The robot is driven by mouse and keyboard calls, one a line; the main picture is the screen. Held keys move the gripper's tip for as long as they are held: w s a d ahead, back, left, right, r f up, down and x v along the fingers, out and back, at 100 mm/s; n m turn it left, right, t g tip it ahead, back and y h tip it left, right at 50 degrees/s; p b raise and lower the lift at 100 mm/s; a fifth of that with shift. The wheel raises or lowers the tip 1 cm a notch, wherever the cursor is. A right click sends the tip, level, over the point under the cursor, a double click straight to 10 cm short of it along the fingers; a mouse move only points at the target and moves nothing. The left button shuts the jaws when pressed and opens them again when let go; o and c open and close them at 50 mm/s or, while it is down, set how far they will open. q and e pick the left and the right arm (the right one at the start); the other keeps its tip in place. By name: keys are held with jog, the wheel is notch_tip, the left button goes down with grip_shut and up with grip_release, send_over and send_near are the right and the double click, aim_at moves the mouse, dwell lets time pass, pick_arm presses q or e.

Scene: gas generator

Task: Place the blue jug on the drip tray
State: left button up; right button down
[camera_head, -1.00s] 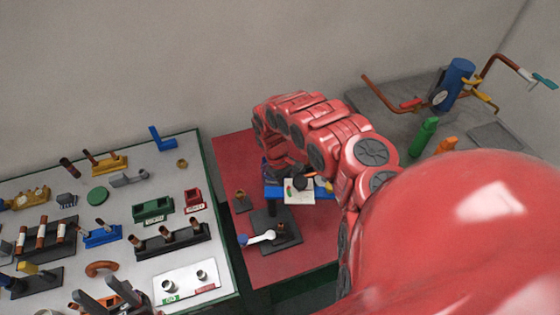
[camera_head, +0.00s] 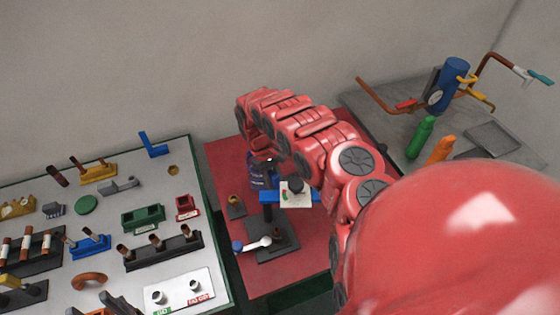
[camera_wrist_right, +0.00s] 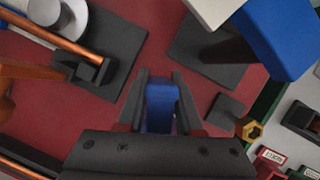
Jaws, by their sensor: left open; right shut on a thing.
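The blue jug (camera_head: 258,177) is partly hidden behind my right arm, over the far part of the red mat. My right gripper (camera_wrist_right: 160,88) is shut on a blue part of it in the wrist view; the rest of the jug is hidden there. A flat grey square tray (camera_head: 494,139) lies empty on the grey bench at the right. I cannot tell for sure that it is the drip tray.
A stand with a blue crossbar (camera_head: 304,197) and a dark base plate (camera_head: 271,250) stands close to the jug. A green bottle (camera_head: 420,138), an orange bottle (camera_head: 440,150) and a blue cylinder with pipes (camera_head: 448,86) are on the right bench. The parts board is at left.

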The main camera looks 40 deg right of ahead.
notch_tip(320, 180, up, 6)
jog(key=shift+f+b, duration=0.15)
jog(key=shift+b, duration=0.6)
notch_tip(320, 180, up, 7)
jog(key=p, duration=0.5)
jog(key=shift+r, duration=0.2)
jog(key=shift+s+r, duration=0.15)
jog(key=shift+r, duration=0.1)
jog(key=shift+r+p, duration=0.25)
jog(key=shift+p, duration=0.15)
notch_tip(320, 180, up, 7)
jog(key=p, duration=0.7)
send_over(277, 177)
jog(key=shift+m+y, duration=0.3)
jog(key=shift+m, duration=0.5)
jog(key=w+a+f+b, duration=0.1)
jog(key=a+f+b, duration=0.3)
jog(key=b, duration=0.1)
jog(key=a+f+b, duration=0.4)
jog(key=a+b, duration=0.1)
jog(key=w+a+f+b, duration=0.1)
jog(key=a+f+b, duration=0.3)
jog(key=a, duration=0.1)
jog(key=shift+w+a+f+b, duration=0.15)
jog(key=shift+w+b, duration=0.15)
jog(key=shift+b, duration=0.1)
jog(key=shift+s+a, duration=0.1)
jog(key=shift+a, duration=0.25)
